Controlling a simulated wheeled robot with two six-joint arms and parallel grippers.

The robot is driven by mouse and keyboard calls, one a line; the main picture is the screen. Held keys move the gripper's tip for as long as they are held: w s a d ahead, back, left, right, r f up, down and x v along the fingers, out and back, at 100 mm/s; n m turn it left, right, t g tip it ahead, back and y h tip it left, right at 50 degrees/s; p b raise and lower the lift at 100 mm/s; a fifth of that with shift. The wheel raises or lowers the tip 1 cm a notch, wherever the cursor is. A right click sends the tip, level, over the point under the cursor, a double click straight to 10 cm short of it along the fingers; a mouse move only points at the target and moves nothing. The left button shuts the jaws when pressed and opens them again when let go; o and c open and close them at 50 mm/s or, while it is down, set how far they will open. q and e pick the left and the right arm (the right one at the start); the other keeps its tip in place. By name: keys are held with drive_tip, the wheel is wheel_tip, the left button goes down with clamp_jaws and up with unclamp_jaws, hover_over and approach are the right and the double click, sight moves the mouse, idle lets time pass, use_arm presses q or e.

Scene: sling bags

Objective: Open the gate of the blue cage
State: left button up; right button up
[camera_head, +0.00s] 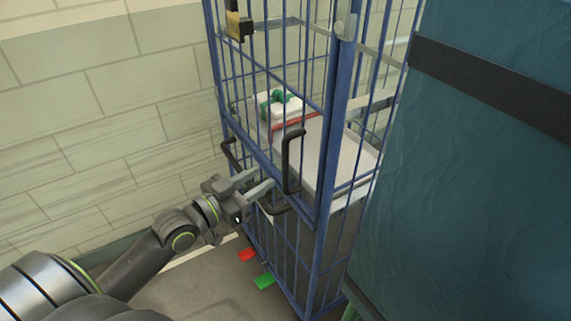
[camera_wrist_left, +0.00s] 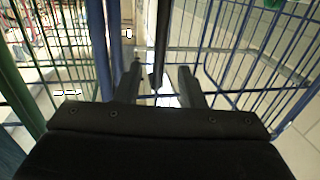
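The blue cage (camera_head: 328,150) stands upright in the middle of the head view. The gate looks closed. My left gripper (camera_head: 263,180) is open at the front, its fingertips just left of the upright handle. In the left wrist view, a dark upright bar (camera_wrist_left: 161,45), likely this handle, appears between the open fingers (camera_wrist_left: 160,85). I cannot tell whether they touch it. My right gripper is out of view.
A white box with green ribbon (camera_head: 280,105) sits inside the cage on a grey surface. A large teal bag or cover (camera_head: 480,170) fills the right side. A tiled wall (camera_head: 100,110) is at the left. Red (camera_head: 246,254) and green (camera_head: 265,280) pieces lie low by the cage.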

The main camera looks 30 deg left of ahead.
sight(286, 163)
use_arm(q)
drive_tip(key=p+x, duration=0.1)
drive_tip(key=x, duration=0.7)
drive_tip(key=shift+w+d, duration=0.15)
drive_tip(key=shift+w, duration=0.2)
clamp_jaws()
